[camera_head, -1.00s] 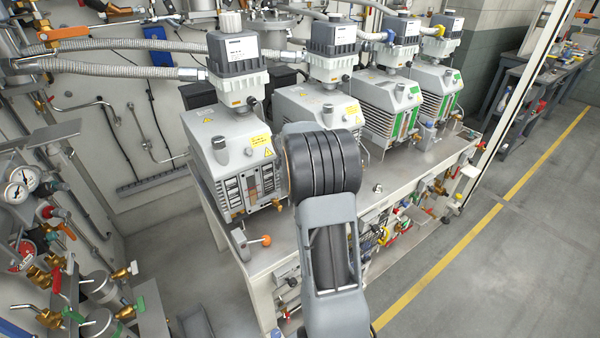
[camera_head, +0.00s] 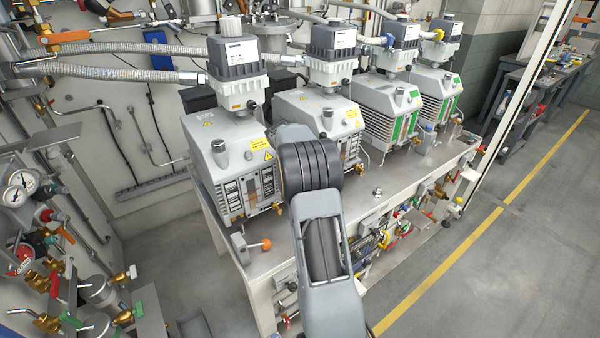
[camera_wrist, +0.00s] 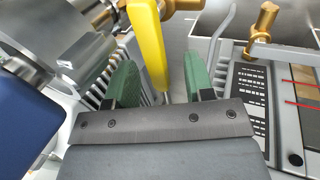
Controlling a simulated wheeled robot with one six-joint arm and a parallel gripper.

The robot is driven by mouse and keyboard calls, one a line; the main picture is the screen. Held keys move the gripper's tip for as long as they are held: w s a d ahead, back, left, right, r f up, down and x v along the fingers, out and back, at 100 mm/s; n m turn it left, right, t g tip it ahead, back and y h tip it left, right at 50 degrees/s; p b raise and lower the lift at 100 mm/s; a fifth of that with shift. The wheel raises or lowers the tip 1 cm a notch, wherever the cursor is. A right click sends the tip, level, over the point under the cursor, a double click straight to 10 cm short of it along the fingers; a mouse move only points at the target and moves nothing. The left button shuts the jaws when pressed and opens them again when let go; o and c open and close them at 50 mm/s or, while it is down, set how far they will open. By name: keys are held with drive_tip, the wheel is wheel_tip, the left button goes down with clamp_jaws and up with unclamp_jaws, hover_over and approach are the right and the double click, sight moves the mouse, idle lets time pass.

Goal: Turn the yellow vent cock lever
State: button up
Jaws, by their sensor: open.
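The yellow lever (camera_wrist: 148,38) shows large in the wrist view, running from the top edge down to a tip between the green fingers. My gripper (camera_wrist: 162,64) is open, with one green finger on each side of the lever's lower end. I see a gap on both sides, wider on the right; I cannot tell how deep the lever sits between the fingers. In the head view my arm hides the gripper, and I cannot single out this lever there.
A brass fitting (camera_wrist: 262,22) and grey bent bar stand right of the fingers. A dark blue part (camera_wrist: 28,125) is close on the left. In the head view, several grey vacuum pumps (camera_head: 228,150) stand on the bench; open floor (camera_head: 510,270) lies to the right.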

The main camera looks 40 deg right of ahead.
drive_tip(key=shift+a+r, duration=0.1)
drive_tip(key=shift+r, duration=0.05)
drive_tip(key=shift+p+v, duration=0.6)
drive_tip(key=shift+v, duration=0.2)
drive_tip(key=shift+r, duration=0.1)
drive_tip(key=p+v, duration=0.3)
drive_tip(key=v, duration=0.3)
idle(0.8)
drive_tip(key=s+a+r+t+y, duration=0.2)
drive_tip(key=s+a+r, duration=0.1)
drive_tip(key=s+a, duration=0.8)
drive_tip(key=s+a+r+t+y, duration=0.2)
drive_tip(key=s+a, duration=1)
drive_tip(key=a, duration=0.3)
drive_tip(key=shift+s+r+t+y, duration=0.2)
drive_tip(key=shift+r+t+y, duration=0.1)
drive_tip(key=shift+r, duration=0.1)
